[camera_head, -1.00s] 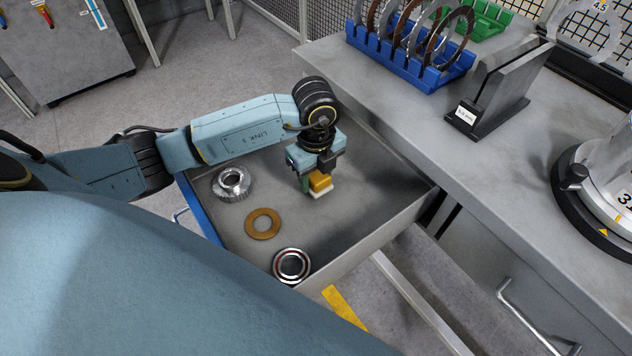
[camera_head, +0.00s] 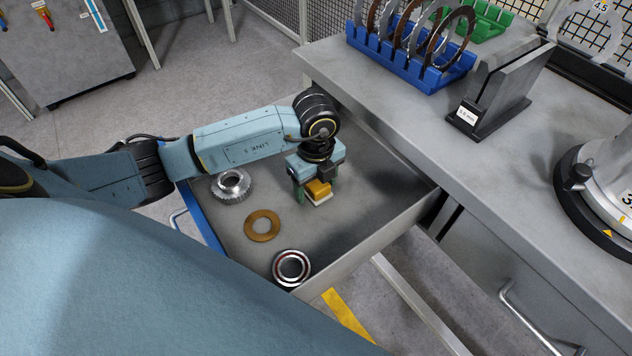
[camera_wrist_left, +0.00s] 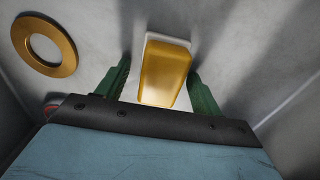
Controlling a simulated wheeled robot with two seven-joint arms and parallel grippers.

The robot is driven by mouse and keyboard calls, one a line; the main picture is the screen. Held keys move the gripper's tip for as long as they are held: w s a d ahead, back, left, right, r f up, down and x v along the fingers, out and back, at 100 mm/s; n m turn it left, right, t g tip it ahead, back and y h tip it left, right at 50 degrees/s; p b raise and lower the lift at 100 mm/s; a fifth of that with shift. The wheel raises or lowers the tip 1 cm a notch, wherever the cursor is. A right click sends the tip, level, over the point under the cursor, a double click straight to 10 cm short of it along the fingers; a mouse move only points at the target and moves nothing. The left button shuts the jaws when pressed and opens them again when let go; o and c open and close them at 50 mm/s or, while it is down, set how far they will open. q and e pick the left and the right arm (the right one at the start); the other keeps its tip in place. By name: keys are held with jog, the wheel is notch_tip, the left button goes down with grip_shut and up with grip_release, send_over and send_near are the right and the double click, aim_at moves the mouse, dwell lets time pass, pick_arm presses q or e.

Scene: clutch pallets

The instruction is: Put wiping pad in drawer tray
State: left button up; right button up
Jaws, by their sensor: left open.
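The wiping pad (camera_head: 319,192) has a yellow-orange body on a white base. It is inside the open drawer tray (camera_head: 345,243), on or very close to the tray floor; I cannot tell if it touches. My left gripper (camera_head: 312,196) points down into the tray around the pad. In the left wrist view the pad (camera_wrist_left: 165,75) sits between the green fingers of the gripper (camera_wrist_left: 160,85), with a gap on both sides, so the jaws are open. My right gripper is not in view.
The tray also holds a silver gear (camera_head: 232,186), a bronze ring (camera_head: 262,226) and a bearing (camera_head: 291,267) on its left side. The workbench (camera_head: 430,130) overhangs on the right, with a blue rack (camera_head: 405,62) of rings and a black stand (camera_head: 500,95). Tray floor beside the pad is clear.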

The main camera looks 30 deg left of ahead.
aim_at(316, 181)
pick_arm(q)
jog(key=shift+r, duration=0.2)
notch_tip(316, 181, up, 12)
jog(key=p, duration=0.3)
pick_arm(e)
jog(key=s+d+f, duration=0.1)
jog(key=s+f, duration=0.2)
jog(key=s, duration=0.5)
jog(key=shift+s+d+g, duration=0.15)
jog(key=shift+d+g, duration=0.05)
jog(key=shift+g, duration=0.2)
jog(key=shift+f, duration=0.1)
